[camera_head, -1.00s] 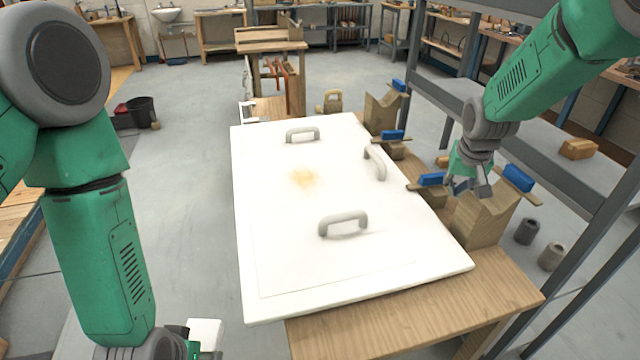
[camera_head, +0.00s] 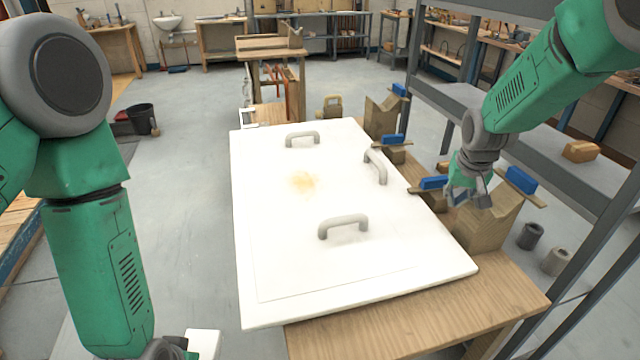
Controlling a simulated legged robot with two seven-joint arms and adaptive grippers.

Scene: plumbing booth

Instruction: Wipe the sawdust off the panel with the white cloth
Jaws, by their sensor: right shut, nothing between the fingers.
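The white panel (camera_head: 290,235) lies on the wooden bench with three grey handles on it. A small patch of yellow-tan sawdust (camera_head: 303,181) sits on its upper middle, between the handles. My right gripper (camera_head: 470,200) is shut and empty, to the right of the panel beside a wooden block. My left arm comes down the left side; its wrist is cut by the bottom edge and its fingers are out of view. A white piece (camera_head: 204,342) shows beside that wrist at the bottom edge; I cannot tell whether it is the white cloth or whether it is held.
Wooden V-blocks (camera_head: 480,225) with blue-handled clamps (camera_head: 521,180) line the panel's right side. A grey shelf frame (camera_head: 590,195) stands at the right, with grey cylinders (camera_head: 530,236) below. Bare bench top (camera_head: 420,310) shows at the front right. Floor left of the panel is clear.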

